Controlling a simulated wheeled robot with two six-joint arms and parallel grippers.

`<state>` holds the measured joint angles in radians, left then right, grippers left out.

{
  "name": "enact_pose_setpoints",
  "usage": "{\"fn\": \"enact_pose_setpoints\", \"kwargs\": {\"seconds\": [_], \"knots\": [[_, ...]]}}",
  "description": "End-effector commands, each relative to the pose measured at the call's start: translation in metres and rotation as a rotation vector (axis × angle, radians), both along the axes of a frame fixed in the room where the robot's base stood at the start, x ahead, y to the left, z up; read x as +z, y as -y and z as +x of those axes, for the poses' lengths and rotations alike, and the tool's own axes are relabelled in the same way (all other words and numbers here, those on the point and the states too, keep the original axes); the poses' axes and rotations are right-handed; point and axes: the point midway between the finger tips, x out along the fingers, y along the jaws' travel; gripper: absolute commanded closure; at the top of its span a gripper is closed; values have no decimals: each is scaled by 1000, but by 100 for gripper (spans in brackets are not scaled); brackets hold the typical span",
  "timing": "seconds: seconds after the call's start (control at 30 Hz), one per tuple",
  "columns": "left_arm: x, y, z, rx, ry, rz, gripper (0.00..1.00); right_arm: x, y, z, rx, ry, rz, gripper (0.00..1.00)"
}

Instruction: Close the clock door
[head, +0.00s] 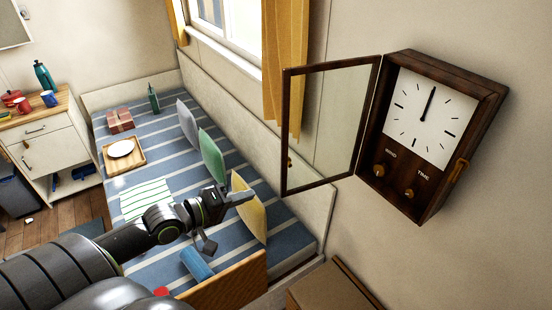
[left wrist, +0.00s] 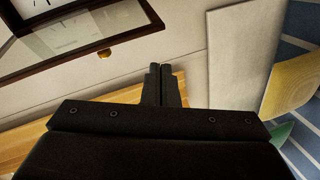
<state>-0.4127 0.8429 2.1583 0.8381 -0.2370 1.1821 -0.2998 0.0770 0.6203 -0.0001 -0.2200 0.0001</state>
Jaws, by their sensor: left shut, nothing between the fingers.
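The wall clock (head: 425,120) has a dark wooden case, a white face and two brass knobs labelled WIND and TIME. Its glazed door (head: 325,120) has a dark frame and stands wide open, swung out to the left from the hinge side. A small brass latch (head: 458,172) is on the case's right side. My left gripper (head: 250,196) is shut and empty, left of the door's lower left corner and apart from it in the picture. In the left wrist view, the shut fingers (left wrist: 162,70) point toward the wall, with the door frame (left wrist: 95,47) at upper left. My right gripper is not in view.
A bed (head: 150,185) with striped cover, cushions and a tray (head: 138,160) lies below and behind my left arm. The air in front of the clock face is clear.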

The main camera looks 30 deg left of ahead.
Motion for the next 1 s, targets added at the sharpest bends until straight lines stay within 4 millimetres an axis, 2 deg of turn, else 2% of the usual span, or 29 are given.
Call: {"fn": "enact_pose_setpoints", "kwargs": {"seconds": [0.1, 0.2, 0.3, 0.57, 1.0], "knots": [[32, -18, 16, 25, 58, -184, 100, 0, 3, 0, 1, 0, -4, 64], [51, -29, 23, 38, 91, -295, 100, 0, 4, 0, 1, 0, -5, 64], [61, -35, 28, 45, 109, -355, 100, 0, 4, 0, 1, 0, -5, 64], [64, -31, 44, 47, 119, -378, 100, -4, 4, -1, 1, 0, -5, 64], [64, -10, 104, 47, 120, -377, 100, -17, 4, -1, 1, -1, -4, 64]]}}
